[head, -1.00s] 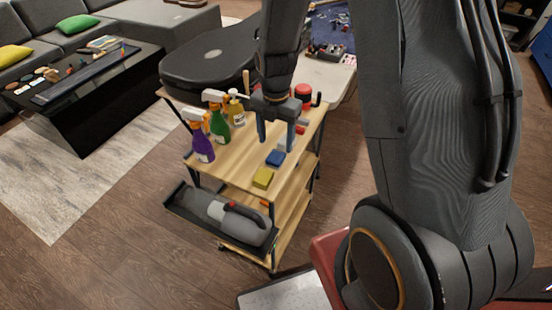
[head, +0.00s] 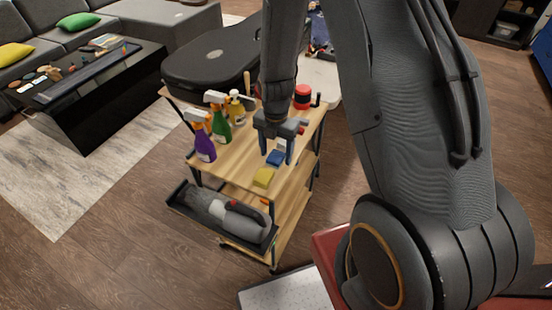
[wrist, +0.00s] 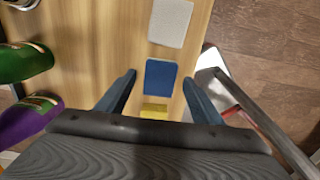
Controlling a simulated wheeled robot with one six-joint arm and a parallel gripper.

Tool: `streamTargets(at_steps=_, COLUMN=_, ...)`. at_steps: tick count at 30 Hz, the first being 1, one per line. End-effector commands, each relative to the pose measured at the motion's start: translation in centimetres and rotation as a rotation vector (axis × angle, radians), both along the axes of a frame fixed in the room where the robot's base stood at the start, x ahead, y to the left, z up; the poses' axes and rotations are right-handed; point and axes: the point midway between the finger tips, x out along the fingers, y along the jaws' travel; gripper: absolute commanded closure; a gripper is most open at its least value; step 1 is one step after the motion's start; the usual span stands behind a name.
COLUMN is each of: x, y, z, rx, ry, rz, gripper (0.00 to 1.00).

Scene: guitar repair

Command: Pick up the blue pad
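The blue pad (head: 275,158) lies flat on the top shelf of the wooden cart (head: 232,165). In the wrist view the blue pad (wrist: 161,76) sits between the two fingers, a little ahead of them. My gripper (head: 276,160) is open and empty above the pad, fingers pointing down; it also shows in the wrist view (wrist: 157,92). I cannot tell the exact height of the fingertips over the shelf. In the head view the fingers partly cover the pad's surroundings.
A yellow pad (head: 263,177) lies just in front of the blue pad, and a light grey pad (wrist: 170,22) behind it. Spray bottles, purple (head: 203,145) and green (head: 220,125) among them, stand to the left. A red can (head: 302,97) stands at the back.

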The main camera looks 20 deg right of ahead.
Motion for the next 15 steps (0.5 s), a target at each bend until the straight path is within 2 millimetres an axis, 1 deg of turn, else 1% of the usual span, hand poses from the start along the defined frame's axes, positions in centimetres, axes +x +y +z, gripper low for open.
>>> streamTargets(at_steps=1, x=0.00, y=0.00, z=0.01, rx=0.000, ry=0.000, rz=0.000, gripper=0.47)
streamTargets(at_steps=7, x=0.00, y=0.00, z=0.02, rx=0.000, ry=0.000, rz=0.000, gripper=0.81)
streamTargets(at_steps=8, x=0.00, y=0.00, z=0.02, rx=0.000, ry=0.000, rz=0.000, gripper=0.83)
streamTargets(at_steps=9, x=0.00, y=0.00, z=0.03, rx=0.000, ry=0.000, rz=0.000, gripper=0.86)
streamTargets(at_steps=15, x=0.01, y=0.00, z=0.08, rx=0.000, ry=0.000, rz=0.000, gripper=0.86)
